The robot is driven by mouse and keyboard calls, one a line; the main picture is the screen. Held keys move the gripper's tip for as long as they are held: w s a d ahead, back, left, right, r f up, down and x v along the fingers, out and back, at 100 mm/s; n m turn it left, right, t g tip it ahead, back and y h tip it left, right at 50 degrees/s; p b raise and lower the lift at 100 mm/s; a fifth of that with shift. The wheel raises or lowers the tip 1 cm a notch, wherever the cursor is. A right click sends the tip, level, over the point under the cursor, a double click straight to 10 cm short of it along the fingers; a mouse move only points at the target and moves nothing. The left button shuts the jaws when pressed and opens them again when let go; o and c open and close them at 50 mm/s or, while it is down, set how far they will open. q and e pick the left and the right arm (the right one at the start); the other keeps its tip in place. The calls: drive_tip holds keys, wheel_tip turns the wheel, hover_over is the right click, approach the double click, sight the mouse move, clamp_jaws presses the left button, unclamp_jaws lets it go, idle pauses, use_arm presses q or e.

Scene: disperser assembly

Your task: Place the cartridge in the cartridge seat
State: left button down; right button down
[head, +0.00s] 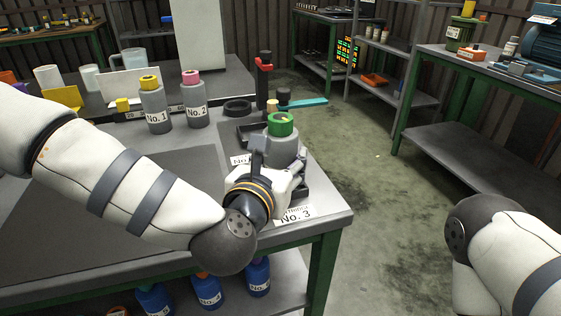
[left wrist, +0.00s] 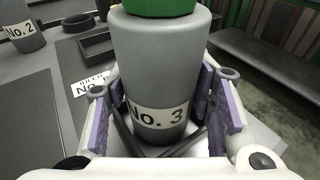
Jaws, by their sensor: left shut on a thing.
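The cartridge is a grey cylinder with a green ring top (head: 283,146), and its label in the left wrist view reads No. 3 (left wrist: 160,75). My left gripper (head: 290,178) is around it near the table's right corner. In the left wrist view the fingers (left wrist: 163,118) are on both sides of the cartridge, shut on it, and it is upright. A dark tray-like holder (head: 244,131), perhaps part of the seat, lies behind it. The cartridge's underside and what is below it are hidden. My right arm shows at the lower right, but its gripper is out of view.
Grey cartridges No. 1 (head: 154,109) and No. 2 (head: 194,104) stand on the table to the left. A black ring (head: 237,107) and a post with a red part (head: 264,75) are behind. Blue bottles (head: 208,291) stand on the lower shelf. The floor to the right is clear.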

use_arm(q)
drive_tip(key=shift+r, duration=0.15)
drive_tip(key=shift+f, duration=0.2)
drive_tip(key=c, duration=0.8)
unclamp_jaws()
drive_tip(key=shift+f, duration=0.1)
use_arm(e)
drive_tip(key=shift+s+f, duration=0.1)
use_arm(q)
drive_tip(key=shift+o, duration=0.2)
drive_tip(key=shift+r, duration=0.3)
drive_tip(key=p+v, duration=0.1)
drive_tip(key=v, duration=1.1)
drive_tip(key=shift+s+f, duration=0.1)
drive_tip(key=shift+f, duration=0.05)
use_arm(e)
drive_tip(key=shift+w+r+t, duration=0.3)
drive_tip(key=shift+w+r, duration=0.5)
drive_tip(key=shift+r, duration=0.05)
